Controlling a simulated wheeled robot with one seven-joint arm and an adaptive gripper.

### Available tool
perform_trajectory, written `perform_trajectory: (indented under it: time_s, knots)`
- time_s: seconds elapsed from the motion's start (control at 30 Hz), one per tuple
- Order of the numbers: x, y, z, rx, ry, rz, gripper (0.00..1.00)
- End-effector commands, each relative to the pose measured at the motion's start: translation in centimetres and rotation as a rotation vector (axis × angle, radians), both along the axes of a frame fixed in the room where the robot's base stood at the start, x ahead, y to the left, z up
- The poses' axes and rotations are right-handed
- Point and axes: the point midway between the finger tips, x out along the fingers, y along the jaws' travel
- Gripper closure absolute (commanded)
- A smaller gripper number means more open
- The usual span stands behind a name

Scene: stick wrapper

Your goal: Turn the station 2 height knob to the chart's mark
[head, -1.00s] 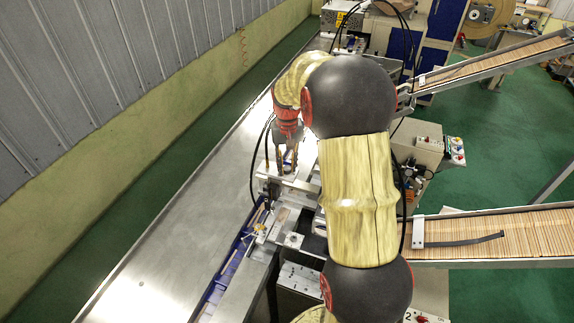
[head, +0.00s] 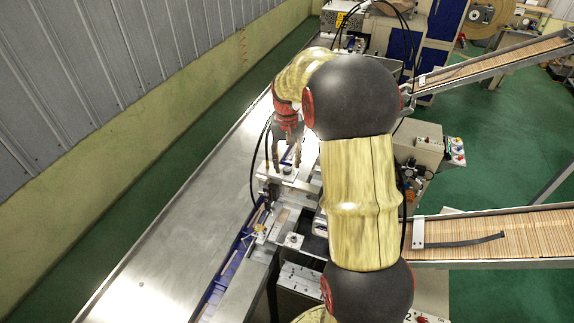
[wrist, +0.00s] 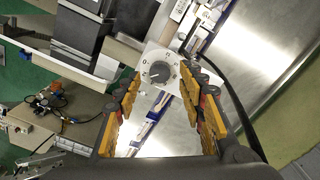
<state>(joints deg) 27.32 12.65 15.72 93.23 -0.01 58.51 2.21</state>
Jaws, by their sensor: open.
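The height knob (wrist: 160,72) is a dark round knob with a pale pointer line, set on a white marked dial plate (wrist: 172,56) in the wrist view. The marks are too small to read surely. My gripper (wrist: 162,81) is open, with one orange-padded finger on each side of the knob in the picture; I see no contact. In the head view my gripper (head: 286,166) points down above a pale plate (head: 293,182) on the machine. The knob cannot be made out there. I cannot identify the chart.
A long steel table (head: 185,220) runs along the left. A conveyor of wooden sticks (head: 500,235) with a black strap lies to the right. A beige control box (head: 417,145) stands behind my arm. Black cables (head: 253,170) hang beside the gripper.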

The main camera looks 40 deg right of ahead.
Motion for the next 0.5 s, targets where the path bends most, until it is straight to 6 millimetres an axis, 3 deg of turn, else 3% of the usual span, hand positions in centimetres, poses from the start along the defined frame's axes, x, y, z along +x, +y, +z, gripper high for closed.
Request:
perform_trajectory:
  time_s: [0.3, 0.5]
  knots:
    - [0.1, -0.1, 6.6, -0.003, -0.005, 0.0, 0.6]
    - [0.1, 0.0, 9.3, -0.001, -0.003, 0.0, 0.6]
